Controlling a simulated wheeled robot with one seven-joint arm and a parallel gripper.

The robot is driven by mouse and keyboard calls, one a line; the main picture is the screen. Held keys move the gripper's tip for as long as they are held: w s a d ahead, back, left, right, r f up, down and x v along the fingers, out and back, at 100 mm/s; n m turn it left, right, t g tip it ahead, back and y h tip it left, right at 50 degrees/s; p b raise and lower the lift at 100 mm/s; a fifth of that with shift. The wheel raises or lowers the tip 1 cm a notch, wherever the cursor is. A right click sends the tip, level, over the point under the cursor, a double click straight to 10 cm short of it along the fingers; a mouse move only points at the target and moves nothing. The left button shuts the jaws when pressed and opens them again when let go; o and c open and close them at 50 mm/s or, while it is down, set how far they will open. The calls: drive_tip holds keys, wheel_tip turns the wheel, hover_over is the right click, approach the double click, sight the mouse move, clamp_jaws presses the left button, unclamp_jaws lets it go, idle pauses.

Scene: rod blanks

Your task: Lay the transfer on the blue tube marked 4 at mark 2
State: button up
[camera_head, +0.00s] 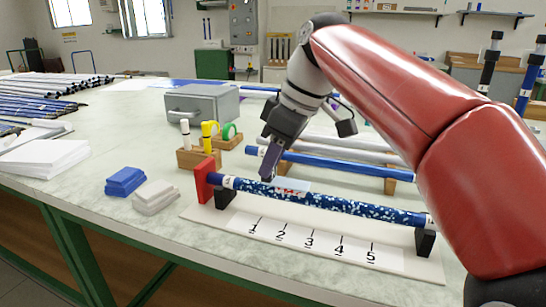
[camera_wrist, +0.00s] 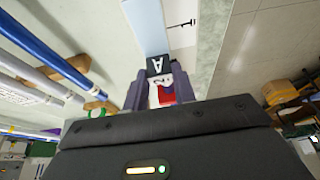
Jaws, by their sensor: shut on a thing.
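A blue tube with pale speckles (camera_head: 350,206) lies in the stand behind the numbered strip. I cannot read a 4 on its small end label. The transfer, a pale blue sheet with red markings (camera_head: 293,187), is at the tube's left part, roughly behind marks 1 to 3. I cannot tell whether it touches the tube. My gripper (camera_head: 269,171) is shut on the transfer's left end. In the wrist view the pale strip (camera_wrist: 147,28) runs out ahead of my fingers (camera_wrist: 160,92), with a dark patch lettered A at its near end; it hides the tube there.
The white board (camera_head: 310,240) carries marks 1 to 5, and a red stop (camera_head: 204,179) stands at its left end. A plain blue tube (camera_head: 345,166) lies behind on wooden rests. Blue (camera_head: 125,181) and pale blocks (camera_head: 154,197) and a wooden pen holder (camera_head: 197,157) are to the left.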

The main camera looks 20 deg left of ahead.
drive_tip(key=shift+r+p, duration=0.55)
drive_tip(key=shift+r, duration=2.55)
